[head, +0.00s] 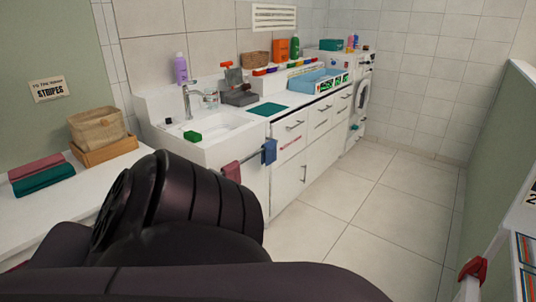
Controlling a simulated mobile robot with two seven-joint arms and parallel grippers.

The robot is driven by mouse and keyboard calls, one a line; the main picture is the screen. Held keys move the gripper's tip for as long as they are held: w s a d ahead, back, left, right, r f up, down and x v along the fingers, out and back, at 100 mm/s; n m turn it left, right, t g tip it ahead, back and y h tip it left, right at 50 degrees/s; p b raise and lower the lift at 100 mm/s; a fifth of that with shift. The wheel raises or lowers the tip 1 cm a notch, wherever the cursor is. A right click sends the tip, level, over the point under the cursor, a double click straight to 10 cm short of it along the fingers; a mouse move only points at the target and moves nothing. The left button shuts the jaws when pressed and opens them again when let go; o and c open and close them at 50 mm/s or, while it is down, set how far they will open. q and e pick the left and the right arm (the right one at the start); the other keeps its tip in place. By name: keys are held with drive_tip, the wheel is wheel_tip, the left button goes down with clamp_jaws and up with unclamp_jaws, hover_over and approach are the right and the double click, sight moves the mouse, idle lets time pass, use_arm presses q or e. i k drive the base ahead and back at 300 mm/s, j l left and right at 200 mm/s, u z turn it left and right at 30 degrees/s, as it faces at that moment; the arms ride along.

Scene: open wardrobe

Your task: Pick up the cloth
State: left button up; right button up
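Several cloth-like things show, and I cannot tell which one is the cloth. A maroon cloth (231,171) and a blue cloth (269,151) hang from a rail at the sink's front. A flat teal piece (268,109) lies on the counter right of the sink. A folded dusty-red cloth (36,166) and a folded dark green cloth (43,180) lie on the white surface at left. A red item (474,269), perhaps cloth, is on a white frame at lower right. Neither gripper is in view; my dark arm links fill the lower left and hide part of the white surface.
A wicker basket (97,130) stands at left. A blue tray (316,82) is on the counter. A green partition (495,165) bounds the right. The tiled floor (385,205) is clear.

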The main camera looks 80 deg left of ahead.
sight(269, 156)
drive_tip(key=k+j+u, duration=0.1)
drive_tip(key=u, duration=1.25)
